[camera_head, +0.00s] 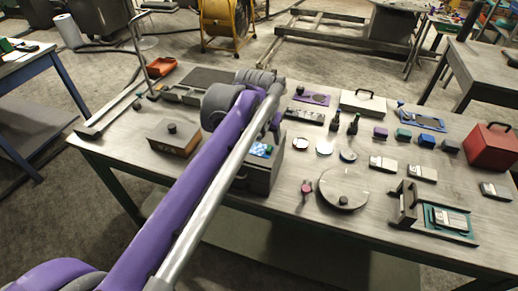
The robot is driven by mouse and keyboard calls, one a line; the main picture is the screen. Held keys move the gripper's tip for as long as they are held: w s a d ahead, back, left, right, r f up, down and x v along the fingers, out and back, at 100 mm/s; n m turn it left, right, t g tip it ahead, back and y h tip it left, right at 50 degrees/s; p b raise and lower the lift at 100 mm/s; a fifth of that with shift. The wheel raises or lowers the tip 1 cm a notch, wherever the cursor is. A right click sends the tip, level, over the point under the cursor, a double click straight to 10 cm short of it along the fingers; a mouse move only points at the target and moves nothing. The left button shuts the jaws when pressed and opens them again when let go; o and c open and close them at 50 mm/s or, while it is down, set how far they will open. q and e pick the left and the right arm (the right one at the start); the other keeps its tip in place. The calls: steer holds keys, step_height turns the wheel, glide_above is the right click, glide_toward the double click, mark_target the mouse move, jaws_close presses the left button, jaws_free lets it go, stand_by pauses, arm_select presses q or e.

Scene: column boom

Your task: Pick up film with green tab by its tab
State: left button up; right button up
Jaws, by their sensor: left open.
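Three small round discs lie in a row on the workbench: a left one (299,143), a middle one (324,147) and a right one (348,155) with a bluish edge. They may be the films, but their tabs are too small for me to tell which is green. My left arm reaches in from the lower left across the bench. My left gripper (275,126) is open, left of the discs and apart from them, near a grey box (258,176). The arm partly hides that box. My right gripper is not in view.
A round lidded pan (343,188) stands in front of the discs. Small coloured blocks, including a green one (403,137), stand to the right. A red case (491,147) is at the right edge. A wooden box (174,137) stands left of my arm.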

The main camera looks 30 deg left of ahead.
mark_target(270, 146)
arm_select(q)
steer(key=x, duration=0.4)
steer(key=shift+s+d+f, duration=0.1)
steer(key=shift+d+f, duration=0.05)
steer(key=shift+f, duration=0.1)
jaws_close()
